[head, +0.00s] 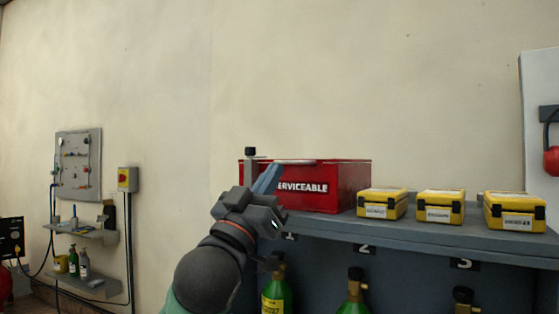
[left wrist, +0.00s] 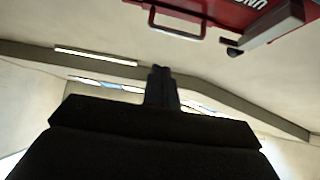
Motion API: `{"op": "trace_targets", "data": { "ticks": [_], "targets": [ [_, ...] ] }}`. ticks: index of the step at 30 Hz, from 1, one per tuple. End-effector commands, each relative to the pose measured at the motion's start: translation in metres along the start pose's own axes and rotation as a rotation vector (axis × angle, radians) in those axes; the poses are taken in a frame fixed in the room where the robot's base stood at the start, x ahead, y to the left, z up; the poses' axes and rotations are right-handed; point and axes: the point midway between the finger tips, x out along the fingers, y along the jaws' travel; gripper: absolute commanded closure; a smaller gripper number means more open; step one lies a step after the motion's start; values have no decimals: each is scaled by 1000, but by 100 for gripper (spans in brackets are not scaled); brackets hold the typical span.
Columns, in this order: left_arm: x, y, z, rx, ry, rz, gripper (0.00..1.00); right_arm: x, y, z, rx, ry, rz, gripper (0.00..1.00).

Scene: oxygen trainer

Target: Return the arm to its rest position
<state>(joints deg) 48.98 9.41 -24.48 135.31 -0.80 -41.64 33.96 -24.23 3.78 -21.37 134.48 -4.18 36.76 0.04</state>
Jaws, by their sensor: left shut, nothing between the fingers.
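My left gripper (head: 268,179) is raised in front of the left part of the red box (head: 345,195) in the head view. Its fingers are shut with nothing between them. In the left wrist view the closed fingers (left wrist: 161,88) point up toward the ceiling. My right gripper is in neither view.
Yellow cases (head: 381,203), (head: 440,206) and (head: 514,211) stand on the shelf right of the box. Green cylinders (head: 277,291) and (head: 353,297) stand in bays below. A grey wall panel (head: 78,163) and yellow switch box (head: 127,179) are at left.

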Motion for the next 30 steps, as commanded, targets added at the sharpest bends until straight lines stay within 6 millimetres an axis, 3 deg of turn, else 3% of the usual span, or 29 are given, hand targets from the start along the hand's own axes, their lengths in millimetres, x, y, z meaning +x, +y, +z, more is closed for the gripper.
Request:
{"op": "trace_targets", "data": {
  "ticks": [6, 14, 22, 30],
  "targets": [
    [-17, 0, 2, -1, 0, 0, 100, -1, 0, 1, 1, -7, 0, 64],
    [-20, 0, 1, 28, 3, 1, 100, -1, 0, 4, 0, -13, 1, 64],
    [-26, 27, -40, 195, 238, 121, 100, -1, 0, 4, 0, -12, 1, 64],
    [-52, 56, -88, 360, 571, 231, 100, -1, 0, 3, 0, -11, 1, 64]
  ]
}}
